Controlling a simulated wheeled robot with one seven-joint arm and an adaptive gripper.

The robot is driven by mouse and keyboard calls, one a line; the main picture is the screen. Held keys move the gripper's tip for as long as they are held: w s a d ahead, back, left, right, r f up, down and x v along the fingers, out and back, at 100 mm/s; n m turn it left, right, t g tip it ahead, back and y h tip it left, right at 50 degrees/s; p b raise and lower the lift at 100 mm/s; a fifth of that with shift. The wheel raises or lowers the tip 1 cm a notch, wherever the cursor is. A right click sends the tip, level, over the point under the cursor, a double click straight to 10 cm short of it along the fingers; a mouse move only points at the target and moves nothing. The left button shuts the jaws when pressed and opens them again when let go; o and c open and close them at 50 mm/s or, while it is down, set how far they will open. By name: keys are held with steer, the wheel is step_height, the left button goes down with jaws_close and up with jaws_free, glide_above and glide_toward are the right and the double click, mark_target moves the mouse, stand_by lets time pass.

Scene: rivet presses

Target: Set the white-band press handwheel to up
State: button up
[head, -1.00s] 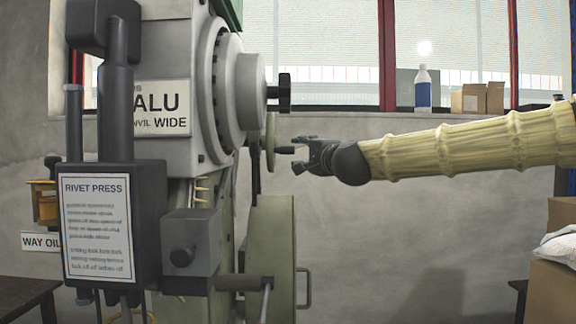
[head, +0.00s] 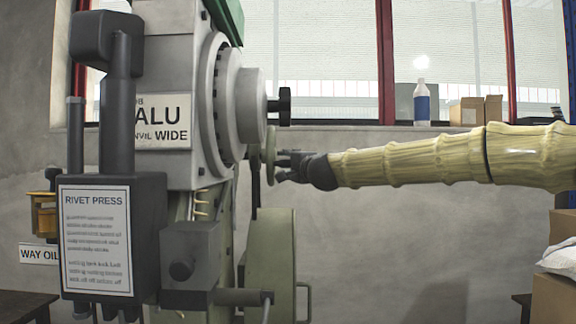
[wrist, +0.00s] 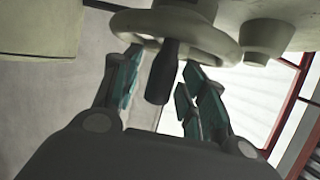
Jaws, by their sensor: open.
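The press handwheel (head: 270,155) is a pale disc seen almost edge-on at the right side of the rivet press (head: 163,90). In the wrist view its pale rim (wrist: 205,36) crosses the top, and its dark handle (wrist: 163,72) points toward my palm. My gripper (head: 286,165) is at the handwheel from the right. In the wrist view my gripper (wrist: 160,85) is open, with one finger on each side of the handle and gaps showing. The fingertips reach close to the rim; whether they touch it I cannot tell. I see no clear white band.
A dark knob (head: 281,106) sticks out above the handwheel. A green rounded guard (head: 270,250) stands below it. A bottle (head: 422,103) and cardboard boxes (head: 475,110) stand on the window ledge. More boxes (head: 553,298) are at the lower right. The wall area below my arm is clear.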

jaws_close()
stand_by(0.3)
steer(key=shift+a+r+p, duration=0.1)
steer(key=shift+r+p, duration=0.3)
steer(key=shift+p, duration=0.6)
